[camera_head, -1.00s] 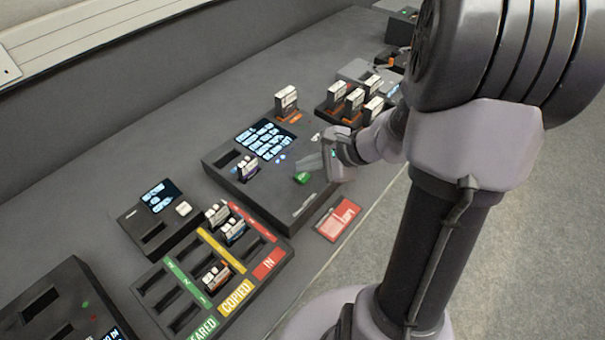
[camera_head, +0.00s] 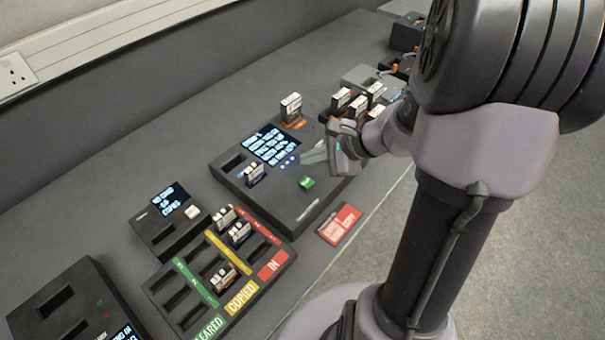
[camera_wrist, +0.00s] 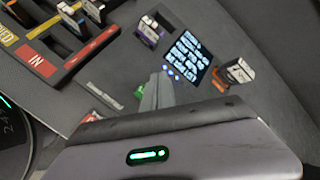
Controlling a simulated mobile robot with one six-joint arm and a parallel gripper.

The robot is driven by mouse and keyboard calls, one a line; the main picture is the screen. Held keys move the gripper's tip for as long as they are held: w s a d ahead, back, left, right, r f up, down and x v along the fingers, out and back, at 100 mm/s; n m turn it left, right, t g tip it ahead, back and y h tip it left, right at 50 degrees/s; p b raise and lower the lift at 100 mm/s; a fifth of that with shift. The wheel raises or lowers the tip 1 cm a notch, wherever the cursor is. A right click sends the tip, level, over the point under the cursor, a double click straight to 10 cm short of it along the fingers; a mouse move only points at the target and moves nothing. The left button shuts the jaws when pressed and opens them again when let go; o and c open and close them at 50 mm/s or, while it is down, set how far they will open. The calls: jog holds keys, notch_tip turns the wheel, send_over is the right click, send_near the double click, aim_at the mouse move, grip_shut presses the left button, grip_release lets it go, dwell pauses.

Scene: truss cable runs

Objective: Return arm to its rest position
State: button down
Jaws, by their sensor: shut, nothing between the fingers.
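My gripper (camera_head: 308,156) is shut and empty. In the head view it hangs over the right part of the dark console with the lit screen (camera_head: 270,146), above and near its green button (camera_head: 307,183). In the wrist view my shut fingers (camera_wrist: 157,92) point over the same console, with the screen (camera_wrist: 184,60) beyond them. My arm reaches in from the right and hides part of the bench behind it.
A cartridge (camera_head: 291,107) stands upright at the console's far side, another (camera_head: 255,173) at its near left. A tray (camera_head: 218,285) with labelled rows holds several cartridges. A red card (camera_head: 340,224) lies by the front edge. More cartridges stand in a rack (camera_head: 352,104) behind my wrist.

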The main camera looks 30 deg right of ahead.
jog(key=s+a+r+n+g, duration=0.25)
jog(key=a+r+n, duration=0.35)
jog(key=a, duration=0.3)
jog(key=s+a+r+n+h, duration=0.1)
jog(key=s+a+r+n, duration=0.2)
jog(key=s, duration=0.4)
jog(key=s+a+r+n+h, duration=0.1)
jog(key=s+a+r+n, duration=0.2)
jog(key=s+n, duration=0.4)
jog(key=shift+a+r+h, duration=0.3)
jog(key=shift+a+h, duration=0.1)
jog(key=shift+a, duration=0.5)
jog(key=shift+t, duration=0.25)
